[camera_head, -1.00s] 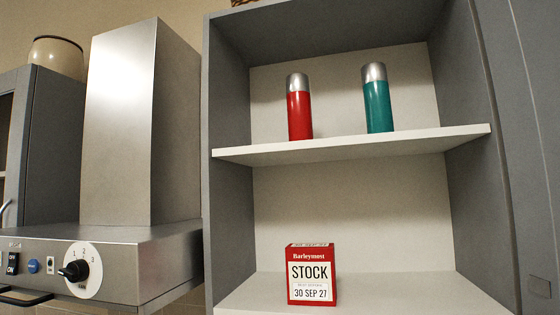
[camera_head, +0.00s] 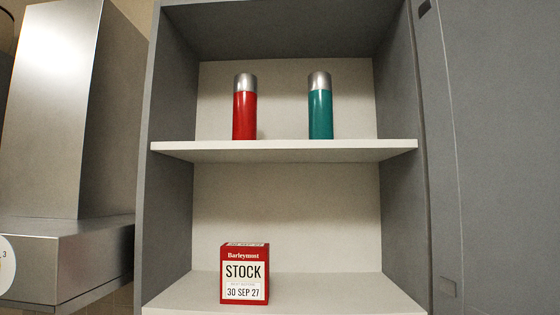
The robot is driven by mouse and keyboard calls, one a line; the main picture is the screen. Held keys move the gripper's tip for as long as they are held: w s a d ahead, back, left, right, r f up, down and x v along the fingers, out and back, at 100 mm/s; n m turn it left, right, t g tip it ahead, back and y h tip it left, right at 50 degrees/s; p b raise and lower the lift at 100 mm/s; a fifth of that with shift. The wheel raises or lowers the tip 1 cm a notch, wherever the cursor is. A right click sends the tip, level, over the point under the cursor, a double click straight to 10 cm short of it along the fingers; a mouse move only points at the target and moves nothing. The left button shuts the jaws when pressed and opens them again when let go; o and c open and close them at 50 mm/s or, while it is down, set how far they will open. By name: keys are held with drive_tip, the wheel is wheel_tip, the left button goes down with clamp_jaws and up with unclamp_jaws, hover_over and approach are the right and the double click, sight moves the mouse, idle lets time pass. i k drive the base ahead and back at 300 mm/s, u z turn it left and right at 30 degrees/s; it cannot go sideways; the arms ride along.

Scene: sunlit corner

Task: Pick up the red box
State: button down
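The red box (camera_head: 245,250) stands upright on the lower shelf of an open grey cabinet, left of the shelf's middle and close to its front edge. Its front face has a white label reading "STOCK" and "30 SEP 27", with "Barleymost" above it. A strip of its top face shows. Nothing covers the box. My gripper is not in view.
A white upper shelf (camera_head: 284,150) crosses the cabinet above the box. A red flask (camera_head: 245,115) and a teal flask (camera_head: 320,113) stand on it. The lower shelf (camera_head: 330,290) is clear right of the box. A metal hood (camera_head: 60,255) is at left.

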sight(244, 280)
drive_tip(key=z, duration=0.1)
drive_tip(key=i, duration=1.05)
